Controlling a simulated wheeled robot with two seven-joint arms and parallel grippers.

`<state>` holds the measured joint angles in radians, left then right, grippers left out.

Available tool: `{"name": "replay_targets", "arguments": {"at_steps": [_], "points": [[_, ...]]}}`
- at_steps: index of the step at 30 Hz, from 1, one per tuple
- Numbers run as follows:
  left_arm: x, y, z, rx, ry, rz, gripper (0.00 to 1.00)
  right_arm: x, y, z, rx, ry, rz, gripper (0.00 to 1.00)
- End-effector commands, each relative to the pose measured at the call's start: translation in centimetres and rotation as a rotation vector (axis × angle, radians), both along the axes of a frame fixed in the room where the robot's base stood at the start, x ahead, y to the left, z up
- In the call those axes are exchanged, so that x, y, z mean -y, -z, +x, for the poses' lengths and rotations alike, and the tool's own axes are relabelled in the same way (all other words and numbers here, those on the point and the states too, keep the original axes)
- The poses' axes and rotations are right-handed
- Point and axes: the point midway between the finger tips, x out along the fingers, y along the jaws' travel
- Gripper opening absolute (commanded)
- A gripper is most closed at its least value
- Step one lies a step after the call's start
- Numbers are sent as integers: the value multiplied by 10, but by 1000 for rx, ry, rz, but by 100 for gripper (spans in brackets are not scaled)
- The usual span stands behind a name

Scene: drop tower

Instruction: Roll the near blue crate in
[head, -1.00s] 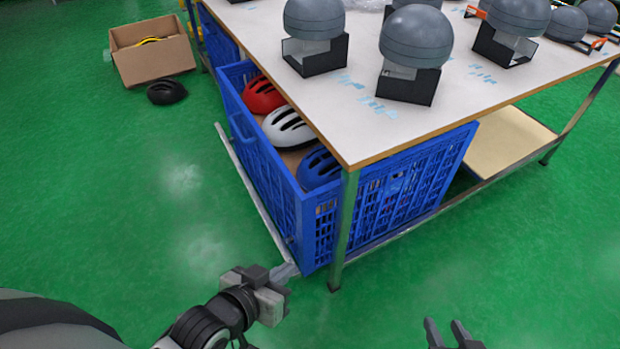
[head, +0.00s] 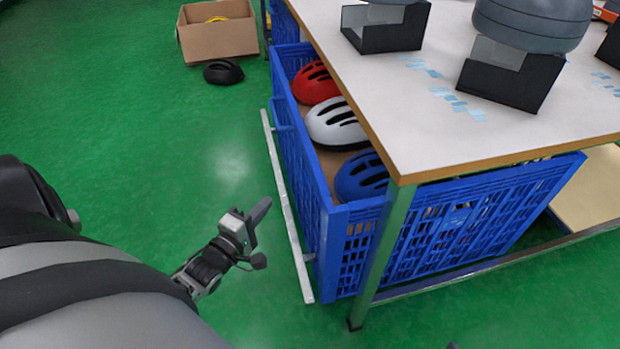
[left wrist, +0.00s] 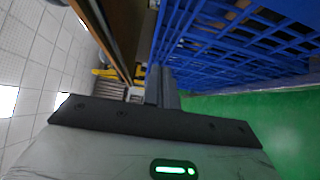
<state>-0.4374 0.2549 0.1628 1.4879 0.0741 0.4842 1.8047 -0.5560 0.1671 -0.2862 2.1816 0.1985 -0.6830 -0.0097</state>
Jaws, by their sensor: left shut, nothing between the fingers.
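The near blue crate (head: 322,232) stands under the table's near end and sticks out past the table's left edge. It holds a red helmet (head: 315,83), a white helmet (head: 337,125) and a blue helmet (head: 362,176). My left gripper (head: 261,208) is shut and empty, left of the crate's outer side and apart from it. In the left wrist view its closed fingers (left wrist: 161,88) show beside the crate's lattice wall (left wrist: 225,45). Of my right gripper only a small tip shows at the bottom edge of the head view.
A cardboard box (head: 217,38) and black helmet (head: 223,72) lie farther back. Green floor at left is clear.

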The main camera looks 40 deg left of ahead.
Motion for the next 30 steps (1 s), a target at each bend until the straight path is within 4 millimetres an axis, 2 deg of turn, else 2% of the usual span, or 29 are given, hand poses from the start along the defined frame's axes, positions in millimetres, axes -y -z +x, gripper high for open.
{"name": "replay_targets", "arguments": {"at_steps": [14,15,21,30], "points": [[-7,0,95,3,0,1,0,-6,-9,5,105,-2,43,34],[-1,1,100,2,1,-2,0,-7,-11,5,115,-3,47,34],[15,0,118,0,1,-1,0,-9,-19,5,151,-4,63,34],[20,-1,123,-1,1,1,0,-9,-23,5,161,-5,69,34]]}}
